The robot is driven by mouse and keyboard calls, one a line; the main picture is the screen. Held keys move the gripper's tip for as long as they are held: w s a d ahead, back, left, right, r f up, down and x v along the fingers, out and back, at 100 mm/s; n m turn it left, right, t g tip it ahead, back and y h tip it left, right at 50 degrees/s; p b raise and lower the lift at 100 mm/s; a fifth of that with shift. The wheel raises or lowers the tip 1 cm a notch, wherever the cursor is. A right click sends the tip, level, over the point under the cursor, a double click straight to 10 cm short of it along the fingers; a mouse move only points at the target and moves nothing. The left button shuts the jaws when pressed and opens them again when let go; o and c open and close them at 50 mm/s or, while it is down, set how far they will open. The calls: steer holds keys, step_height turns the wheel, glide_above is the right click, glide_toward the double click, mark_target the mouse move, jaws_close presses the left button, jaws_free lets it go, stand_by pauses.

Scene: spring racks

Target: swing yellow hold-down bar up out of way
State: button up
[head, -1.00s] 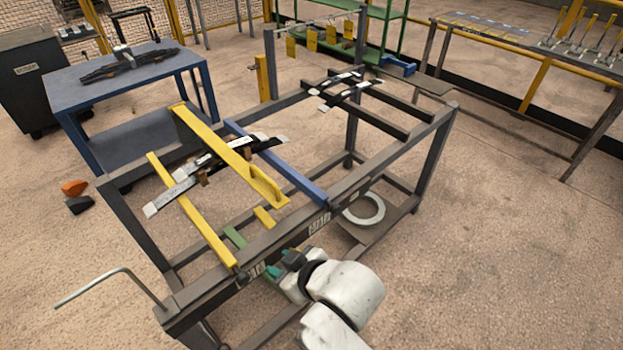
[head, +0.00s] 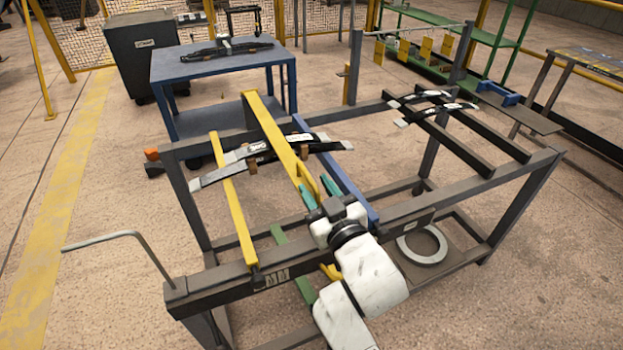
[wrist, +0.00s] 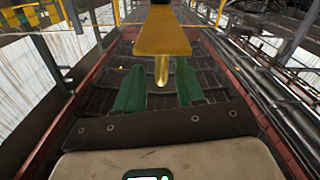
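The yellow hold-down bar (head: 272,125) lies lowered across two dark leaf springs (head: 322,147) on the grey rack (head: 410,208). It has a raised handle at its near end. My gripper (head: 318,190) is at that near end, its green fingers pointing toward the bar. In the wrist view the bar (wrist: 162,35) comes in from the top, and its handle (wrist: 162,70) hangs between the finger tips. The fingers of my gripper (wrist: 160,90) are apart, with a gap on each side of the handle. In the head view my wrist hides part of the rack's front rail.
A narrower yellow bar (head: 232,200) lies to the left and a blue bar (head: 345,180) to the right. A bent grey rod (head: 110,238) sticks out at the rack's left corner. More springs (head: 435,105) lie at the right. A blue table (head: 165,70) stands behind.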

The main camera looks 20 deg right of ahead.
steer(key=shift+w, duration=1.9)
jaws_close()
